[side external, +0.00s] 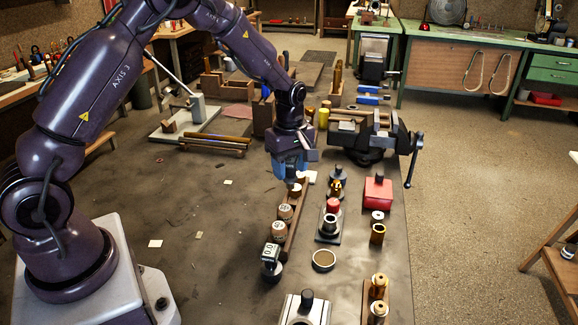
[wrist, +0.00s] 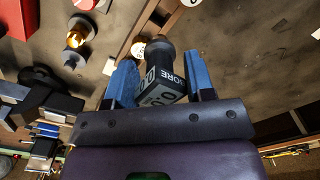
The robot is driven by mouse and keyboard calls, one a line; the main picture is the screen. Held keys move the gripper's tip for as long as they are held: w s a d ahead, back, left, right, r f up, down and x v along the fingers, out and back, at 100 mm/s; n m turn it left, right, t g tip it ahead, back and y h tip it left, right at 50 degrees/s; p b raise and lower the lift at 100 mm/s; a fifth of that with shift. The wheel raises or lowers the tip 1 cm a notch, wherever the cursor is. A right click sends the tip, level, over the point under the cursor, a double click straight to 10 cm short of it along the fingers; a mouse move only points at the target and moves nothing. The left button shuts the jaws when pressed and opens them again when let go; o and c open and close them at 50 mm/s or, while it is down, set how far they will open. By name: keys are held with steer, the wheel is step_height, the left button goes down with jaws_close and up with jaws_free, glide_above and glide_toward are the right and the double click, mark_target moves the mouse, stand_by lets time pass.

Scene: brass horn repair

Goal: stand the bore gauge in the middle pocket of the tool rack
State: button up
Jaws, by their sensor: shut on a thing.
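My gripper (side external: 291,176) is above the far end of a long narrow wooden strip (side external: 298,222) on the bench. In the wrist view its two blue fingers (wrist: 161,82) are shut on the bore gauge (wrist: 165,84), a dark grey box marked BORE with a display and a black round end pointing away from the camera. In the side view the held gauge is mostly hidden by the fingers. The strip carries several round pale-topped pieces with labels (side external: 285,211).
Another grey device with a 0.0 display (side external: 270,254) stands at the strip's near end. Right of the strip are a red-topped part (side external: 333,206), a red block (side external: 377,193) and brass cylinders (side external: 377,234). A vise (side external: 370,132) stands behind. The bench left of the strip is mostly clear.

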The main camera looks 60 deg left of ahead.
mark_target(290, 183)
steer(key=shift+f, duration=2.35)
steer(key=shift+f, duration=1.8)
steer(key=o, duration=1.5)
steer(key=shift+r, duration=3.5)
